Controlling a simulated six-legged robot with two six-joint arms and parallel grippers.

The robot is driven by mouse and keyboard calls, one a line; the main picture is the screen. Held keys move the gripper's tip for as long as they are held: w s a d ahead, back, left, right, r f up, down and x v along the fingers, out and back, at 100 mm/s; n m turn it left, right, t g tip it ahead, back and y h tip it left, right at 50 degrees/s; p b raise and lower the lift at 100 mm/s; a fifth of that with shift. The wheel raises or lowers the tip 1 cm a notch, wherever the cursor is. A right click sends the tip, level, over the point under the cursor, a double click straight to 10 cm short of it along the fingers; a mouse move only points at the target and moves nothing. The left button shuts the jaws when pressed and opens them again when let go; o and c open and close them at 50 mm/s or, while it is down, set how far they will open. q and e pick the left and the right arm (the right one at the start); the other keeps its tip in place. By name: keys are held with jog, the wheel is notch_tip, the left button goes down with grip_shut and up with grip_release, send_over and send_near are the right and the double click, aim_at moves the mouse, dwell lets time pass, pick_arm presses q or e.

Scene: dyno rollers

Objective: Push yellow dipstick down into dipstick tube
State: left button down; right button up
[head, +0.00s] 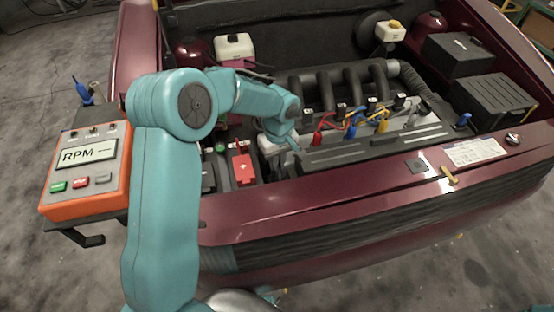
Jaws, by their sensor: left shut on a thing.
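My left gripper (290,140) is at the left end of the engine in the open bay, pointing away from me and down. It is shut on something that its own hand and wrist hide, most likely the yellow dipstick. I cannot make out the dipstick or the dipstick tube for certain. Small yellow pieces show to the right of the gripper: a yellow plug-like piece (383,125) on the engine and a yellow lever (448,175) on the front panel. I cannot tell that either is the dipstick. My right gripper is not in view.
An orange RPM meter (88,170) stands at the left. The battery with a red cap (243,168) lies left of the engine. Red, blue and yellow leads (350,122) and black intake pipes (345,85) crowd the middle. The maroon front panel (320,205) edges the bay.

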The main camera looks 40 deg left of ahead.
pick_arm(q)
jog(key=c, duration=1.1)
grip_release()
notch_tip(320, 180, up, 16)
jog(key=p, duration=0.1)
jog(key=shift+d+r, duration=0.15)
jog(key=shift+d, duration=0.05)
jog(key=shift+w, duration=0.1)
